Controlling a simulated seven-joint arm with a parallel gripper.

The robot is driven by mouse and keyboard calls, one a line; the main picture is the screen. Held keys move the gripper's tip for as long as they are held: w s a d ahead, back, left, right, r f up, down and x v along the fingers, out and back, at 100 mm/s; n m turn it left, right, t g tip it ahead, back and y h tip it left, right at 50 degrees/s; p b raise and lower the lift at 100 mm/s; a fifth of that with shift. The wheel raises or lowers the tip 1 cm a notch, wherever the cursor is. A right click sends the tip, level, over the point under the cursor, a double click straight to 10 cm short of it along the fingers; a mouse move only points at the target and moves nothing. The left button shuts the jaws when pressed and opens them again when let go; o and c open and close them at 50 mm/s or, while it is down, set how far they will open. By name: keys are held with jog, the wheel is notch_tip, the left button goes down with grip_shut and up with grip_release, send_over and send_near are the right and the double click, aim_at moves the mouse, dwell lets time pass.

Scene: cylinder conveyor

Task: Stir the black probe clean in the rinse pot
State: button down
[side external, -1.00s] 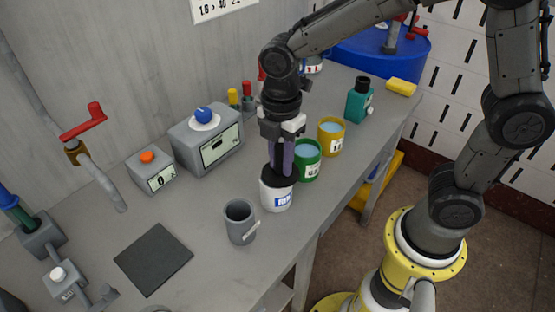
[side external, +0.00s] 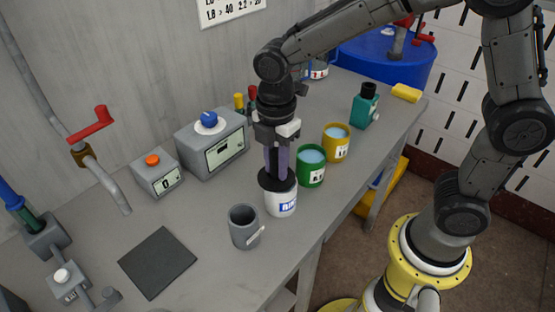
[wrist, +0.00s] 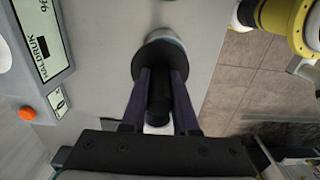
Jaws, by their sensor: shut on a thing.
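The white rinse pot (side external: 283,205), with a blue label, stands on the bench near its front edge. My gripper (side external: 277,172) points down over it, its purple fingers shut on the black probe (wrist: 159,95). In the wrist view the probe shows as a black cylinder between the fingers (wrist: 158,75). A dark round disc covers the pot's mouth in both views; I cannot tell whether it is part of the probe or of the pot. The probe's lower end is hidden, and so is any liquid in the pot.
A green pot (side external: 311,172) and a yellow pot (side external: 336,148) with blue liquid stand close behind to the right. A grey mug (side external: 243,232) is close on the left. A grey meter box (side external: 212,148) stands behind. A dark mat (side external: 157,262) lies further left.

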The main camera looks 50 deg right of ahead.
jog(key=shift+s+a, duration=0.25)
jog(key=shift+s+d, duration=0.65)
jog(key=shift+w+d, duration=0.65)
jog(key=shift+w+a, duration=0.65)
jog(key=shift+s+a, duration=0.65)
jog(key=shift+s+d, duration=0.65)
jog(key=shift+d, duration=0.05)
jog(key=shift+w+d, duration=0.6)
jog(key=shift+w, duration=0.05)
jog(key=shift+a, duration=0.65)
